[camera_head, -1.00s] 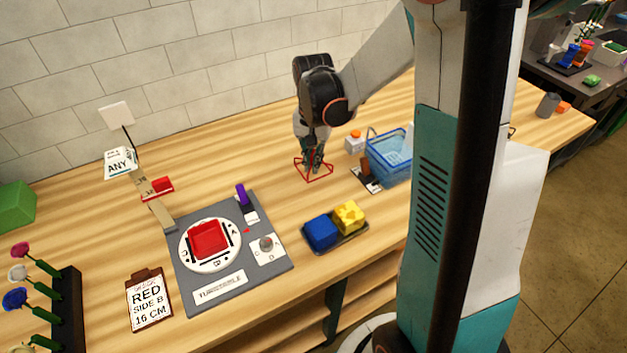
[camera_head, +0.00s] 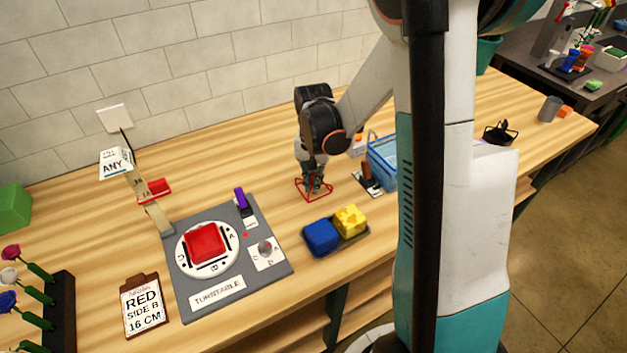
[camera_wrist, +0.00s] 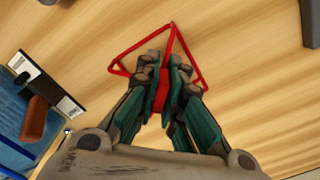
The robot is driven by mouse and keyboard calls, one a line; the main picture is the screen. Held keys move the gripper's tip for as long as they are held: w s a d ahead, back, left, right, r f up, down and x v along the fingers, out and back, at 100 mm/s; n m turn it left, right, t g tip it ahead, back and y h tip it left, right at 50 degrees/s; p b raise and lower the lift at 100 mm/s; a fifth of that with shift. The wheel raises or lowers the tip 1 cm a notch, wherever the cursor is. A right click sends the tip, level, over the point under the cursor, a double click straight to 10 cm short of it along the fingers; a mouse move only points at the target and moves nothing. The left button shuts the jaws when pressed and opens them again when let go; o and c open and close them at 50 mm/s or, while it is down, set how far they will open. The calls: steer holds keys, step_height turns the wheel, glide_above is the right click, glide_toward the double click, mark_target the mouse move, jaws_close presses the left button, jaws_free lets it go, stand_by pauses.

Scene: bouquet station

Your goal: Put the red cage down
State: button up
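The red cage (camera_head: 302,186) is a thin red wire frame low at the wooden table, right of the turntable board. My gripper (camera_head: 313,186) points down at it from above. In the wrist view the fingers (camera_wrist: 163,82) are close together on a red upright part of the red cage (camera_wrist: 192,58), with its triangular wire outline spreading beyond the fingertips. I cannot tell whether the cage touches the table.
The turntable (camera_head: 208,250) carries a red block (camera_head: 205,243). A tray with a blue block (camera_head: 320,235) and a yellow block (camera_head: 350,220) lies in front of the cage. A blue basket (camera_head: 383,160) stands to the right. Bare table lies left of the cage.

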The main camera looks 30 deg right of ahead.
mark_target(313, 174)
steer(key=o, duration=0.3)
step_height(313, 174, up, 12)
steer(key=p, duration=0.4)
steer(key=shift+r, duration=0.15)
stand_by(0.5)
